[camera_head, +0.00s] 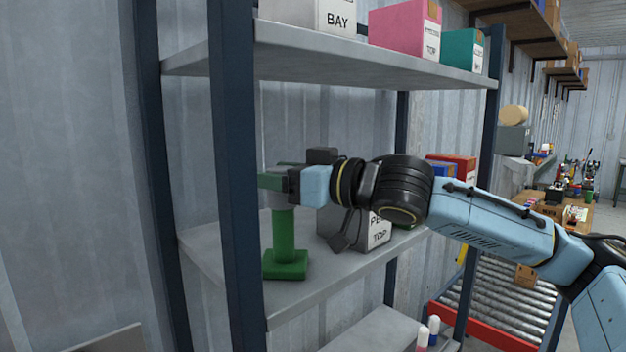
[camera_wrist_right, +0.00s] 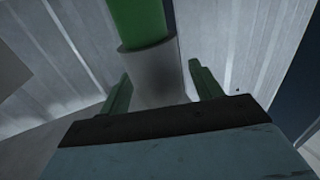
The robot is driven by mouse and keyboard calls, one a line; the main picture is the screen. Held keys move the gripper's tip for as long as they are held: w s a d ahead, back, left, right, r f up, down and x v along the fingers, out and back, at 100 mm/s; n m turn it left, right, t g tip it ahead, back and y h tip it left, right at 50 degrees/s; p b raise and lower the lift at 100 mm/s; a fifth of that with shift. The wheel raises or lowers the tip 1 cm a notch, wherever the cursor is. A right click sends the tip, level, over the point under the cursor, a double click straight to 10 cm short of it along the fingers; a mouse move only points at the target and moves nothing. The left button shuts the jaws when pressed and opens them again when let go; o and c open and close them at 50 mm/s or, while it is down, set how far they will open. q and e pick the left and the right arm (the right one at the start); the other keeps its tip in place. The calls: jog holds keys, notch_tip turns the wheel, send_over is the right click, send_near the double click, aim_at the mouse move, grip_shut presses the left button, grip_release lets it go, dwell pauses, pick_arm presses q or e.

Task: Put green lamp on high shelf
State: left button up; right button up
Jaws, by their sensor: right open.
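The green lamp (camera_head: 284,232) stands upright on the middle shelf (camera_head: 210,246), close to the front post. Its square base and stem show in the head view, while its top is hidden behind my right gripper (camera_head: 270,181). In the right wrist view my right gripper (camera_wrist_right: 160,75) has its two green fingers apart. A grey cylinder with a green part (camera_wrist_right: 138,20), apparently the lamp, lies between or just beyond them. I cannot tell whether they touch it. My left gripper is not in view.
The high shelf (camera_head: 370,62) holds a white box (camera_head: 318,14), a pink box (camera_head: 405,28) and a teal box (camera_head: 462,50). A grey labelled box (camera_head: 378,232) stands right of the lamp. Dark posts (camera_head: 235,180) frame the rack. A roller conveyor (camera_head: 490,305) lies at right.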

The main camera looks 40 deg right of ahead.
jog(key=b+v, duration=0.4)
jog(key=v, duration=0.7)
jog(key=shift+s+b, duration=0.25)
jog(key=shift+b, duration=0.1)
jog(key=shift+f, duration=0.1)
